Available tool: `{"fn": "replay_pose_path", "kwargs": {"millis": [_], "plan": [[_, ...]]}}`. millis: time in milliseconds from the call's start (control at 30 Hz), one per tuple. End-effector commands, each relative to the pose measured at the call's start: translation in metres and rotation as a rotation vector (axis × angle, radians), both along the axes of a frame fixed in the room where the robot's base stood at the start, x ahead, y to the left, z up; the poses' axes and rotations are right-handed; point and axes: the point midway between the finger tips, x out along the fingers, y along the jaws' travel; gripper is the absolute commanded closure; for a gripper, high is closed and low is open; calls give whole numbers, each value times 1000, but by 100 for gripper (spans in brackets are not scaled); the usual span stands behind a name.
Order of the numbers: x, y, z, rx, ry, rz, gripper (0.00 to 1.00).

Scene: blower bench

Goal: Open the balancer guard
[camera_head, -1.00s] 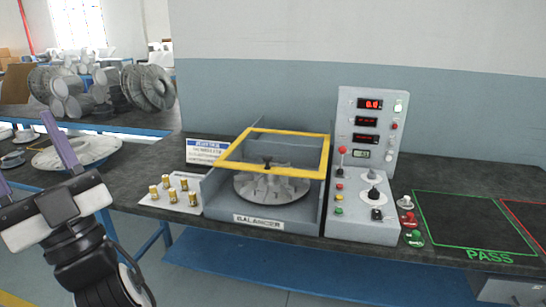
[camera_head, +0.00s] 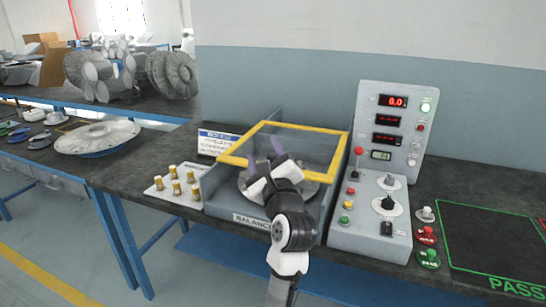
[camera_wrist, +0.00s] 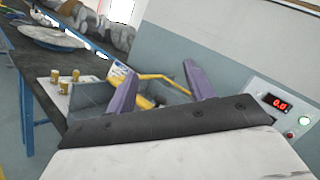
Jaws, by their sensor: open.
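The balancer (camera_head: 228,205) is a grey open-topped box on the bench. Its guard is a yellow-framed clear panel (camera_head: 305,128) lying across the top, covering the round rotor inside. My gripper (camera_head: 264,158) is in front of the balancer, with its purple fingers over the guard's front part in the head view. It is open and empty. In the wrist view my gripper (camera_wrist: 158,88) shows both fingers spread, with the yellow guard frame (camera_wrist: 155,78) visible between and beyond them. I cannot tell whether a finger touches the guard. My arm hides part of the rotor and the front label.
A control panel (camera_head: 375,215) with red displays and knobs stands right of the balancer. A white plate with brass weights (camera_head: 174,188) lies to its left. A grey disc (camera_head: 97,138) lies at left.

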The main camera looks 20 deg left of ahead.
Motion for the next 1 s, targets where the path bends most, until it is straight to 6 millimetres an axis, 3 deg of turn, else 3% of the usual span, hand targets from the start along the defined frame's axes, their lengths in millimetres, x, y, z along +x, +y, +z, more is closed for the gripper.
{"fn": "replay_pose_path", "kwargs": {"millis": [100,300,567,1000], "plan": [[23,-23,-41,177,282,59,47],[36,-44,-80,367,551,103,47],[53,-36,-85,404,599,111,47],[124,17,-84,402,596,108,47]]}}
